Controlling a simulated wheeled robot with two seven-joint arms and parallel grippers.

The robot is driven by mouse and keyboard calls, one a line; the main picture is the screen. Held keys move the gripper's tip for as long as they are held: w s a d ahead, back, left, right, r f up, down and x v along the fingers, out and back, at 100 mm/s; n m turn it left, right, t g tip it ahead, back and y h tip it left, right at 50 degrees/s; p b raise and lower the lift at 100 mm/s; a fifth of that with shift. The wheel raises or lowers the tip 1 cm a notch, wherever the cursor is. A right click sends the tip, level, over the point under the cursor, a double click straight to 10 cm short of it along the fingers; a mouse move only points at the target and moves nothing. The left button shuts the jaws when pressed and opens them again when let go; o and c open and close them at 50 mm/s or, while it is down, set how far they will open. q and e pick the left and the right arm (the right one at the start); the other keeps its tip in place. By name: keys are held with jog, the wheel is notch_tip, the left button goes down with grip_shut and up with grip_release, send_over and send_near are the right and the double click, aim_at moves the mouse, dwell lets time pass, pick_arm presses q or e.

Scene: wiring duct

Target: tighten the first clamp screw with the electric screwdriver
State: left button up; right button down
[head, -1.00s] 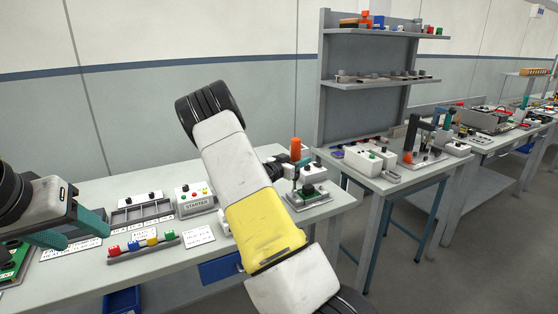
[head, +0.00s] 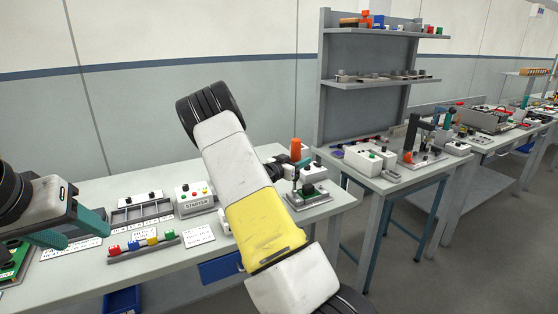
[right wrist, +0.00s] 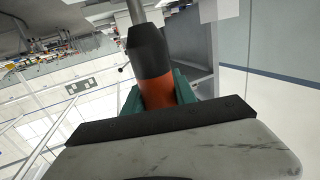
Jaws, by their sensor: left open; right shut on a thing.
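The electric screwdriver (head: 296,149) has an orange body and stands about upright in my right gripper (head: 298,165), over the far right part of the bench. In the right wrist view the screwdriver (right wrist: 153,72) shows orange and black with a grey shaft, between the teal fingers of my right gripper (right wrist: 158,95). The clamp screw and the contact at the tip are too small to make out. My left gripper (head: 82,228) is open and empty over the left of the bench.
The STARTER box (head: 195,199), a grey compartment tray (head: 142,212) and a rail of coloured buttons (head: 143,244) stand on the bench. White label cards lie around them. My right arm hides part of the bench. A second table (head: 385,180) stands to the right, across a gap.

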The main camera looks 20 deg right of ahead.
jog(key=shift+f, duration=0.6)
dwell(1.0)
notch_tip(320, 180, up, 6)
dwell(0.8)
dwell(0.6)
